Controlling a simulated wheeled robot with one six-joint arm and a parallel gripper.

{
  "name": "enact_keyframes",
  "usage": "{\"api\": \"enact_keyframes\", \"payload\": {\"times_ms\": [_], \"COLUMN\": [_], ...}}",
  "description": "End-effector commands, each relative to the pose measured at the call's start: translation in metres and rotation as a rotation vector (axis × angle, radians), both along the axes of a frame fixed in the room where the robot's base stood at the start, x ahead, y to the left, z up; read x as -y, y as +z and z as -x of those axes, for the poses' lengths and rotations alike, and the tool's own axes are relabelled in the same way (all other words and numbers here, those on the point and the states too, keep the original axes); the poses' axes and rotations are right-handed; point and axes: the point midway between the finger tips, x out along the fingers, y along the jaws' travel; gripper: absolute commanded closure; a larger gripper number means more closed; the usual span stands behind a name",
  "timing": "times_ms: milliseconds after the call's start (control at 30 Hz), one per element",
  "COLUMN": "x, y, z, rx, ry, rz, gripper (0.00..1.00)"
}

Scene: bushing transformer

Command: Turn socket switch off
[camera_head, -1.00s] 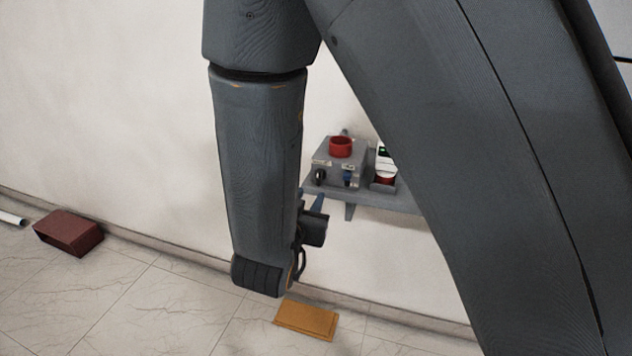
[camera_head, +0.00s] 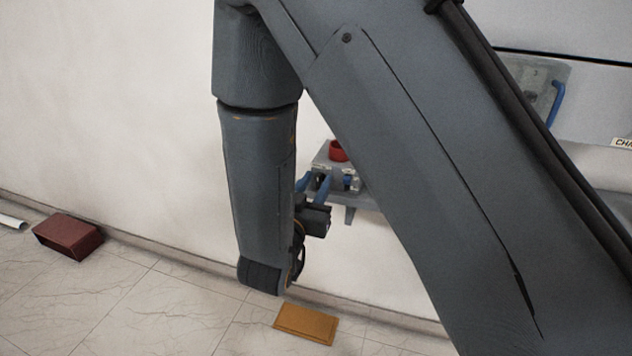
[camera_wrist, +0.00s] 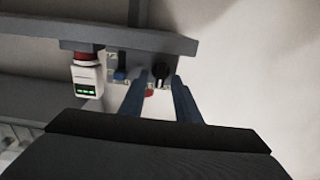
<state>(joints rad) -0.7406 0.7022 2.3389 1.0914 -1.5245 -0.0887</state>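The grey socket box (camera_head: 336,158) sits on a wall shelf, with a red ring (camera_head: 338,150) on top and a blue part (camera_head: 348,180) on its front. In the wrist view, where the scene appears upside down, a black knob (camera_wrist: 161,76) on the box front shows between my finger tips. My gripper (camera_head: 315,179) is in front of the box's left side; in the wrist view its two blue fingers (camera_wrist: 160,80) are apart, one on each side of the knob. I cannot tell whether either finger touches it. The blue part (camera_wrist: 119,75) also shows left of the fingers there.
The grey shelf (camera_head: 362,202) holds the box. In the wrist view a white device (camera_wrist: 87,80) with a green display is left of the box. A brown box (camera_head: 68,236) and an orange-brown block (camera_head: 306,323) lie on the floor. Free wall is at left.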

Motion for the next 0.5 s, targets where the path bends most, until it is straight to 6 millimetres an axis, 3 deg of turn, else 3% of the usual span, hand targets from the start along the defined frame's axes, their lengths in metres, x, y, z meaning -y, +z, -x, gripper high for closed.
{"api": "enact_keyframes", "payload": {"times_ms": [300,500], "x": [0.0009,0.0008], "y": [-0.0001,-0.0002], "z": [-0.0030,-0.0028], "rx": [0.000,0.000], "ry": [0.001,0.001], "rz": [0.000,0.000], "gripper": [0.70,1.00]}}
